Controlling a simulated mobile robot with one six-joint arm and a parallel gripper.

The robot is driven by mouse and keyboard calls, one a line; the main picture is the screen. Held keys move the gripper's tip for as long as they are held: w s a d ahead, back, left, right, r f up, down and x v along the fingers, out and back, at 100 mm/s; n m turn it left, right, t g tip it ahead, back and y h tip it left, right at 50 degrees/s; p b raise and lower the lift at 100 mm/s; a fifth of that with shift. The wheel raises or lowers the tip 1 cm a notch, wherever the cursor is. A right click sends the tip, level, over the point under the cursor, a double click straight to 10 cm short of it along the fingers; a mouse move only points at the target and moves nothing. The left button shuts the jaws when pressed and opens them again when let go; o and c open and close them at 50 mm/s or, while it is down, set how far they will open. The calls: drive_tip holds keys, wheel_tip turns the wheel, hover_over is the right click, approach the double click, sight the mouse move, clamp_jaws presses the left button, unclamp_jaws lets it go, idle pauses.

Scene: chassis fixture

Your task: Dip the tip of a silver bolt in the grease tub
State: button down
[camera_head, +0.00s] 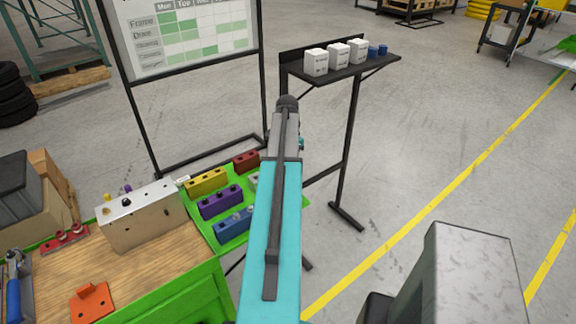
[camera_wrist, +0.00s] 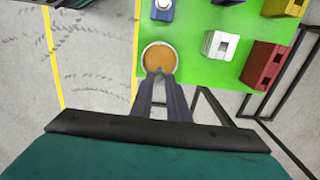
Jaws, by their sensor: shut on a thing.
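The grease tub (camera_wrist: 146,52) is a round pale-rimmed tub with orange-brown grease, on the green surface in the wrist view. My gripper (camera_wrist: 159,76) is over the tub's near edge, its dark fingers close together. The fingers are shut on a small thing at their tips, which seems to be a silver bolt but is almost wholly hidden. I cannot tell whether it touches the grease. Another silver bolt head (camera_wrist: 163,4) shows on the blue block (camera_wrist: 164,15) past the tub. In the head view my arm hides the gripper and the tub.
A green tray (camera_head: 236,237) holds yellow (camera_head: 206,182), purple (camera_head: 220,203), blue (camera_head: 234,225) and red (camera_head: 246,160) blocks. A white block (camera_wrist: 219,46) stands right of the tub. A beige box (camera_head: 142,222) sits on the wooden bench. A black stand (camera_head: 355,72) with white boxes is beyond.

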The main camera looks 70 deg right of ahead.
drive_tip(key=shift+f, duration=0.1)
drive_tip(key=shift+f+b, duration=1.4)
drive_tip(key=shift+f, duration=1)
drive_tip(key=shift+f+b, duration=0.7)
drive_tip(key=shift+f, duration=0.95)
drive_tip(key=shift+r, duration=0.1)
drive_tip(key=shift+r+p, duration=1.85)
drive_tip(key=shift+r, duration=1.3)
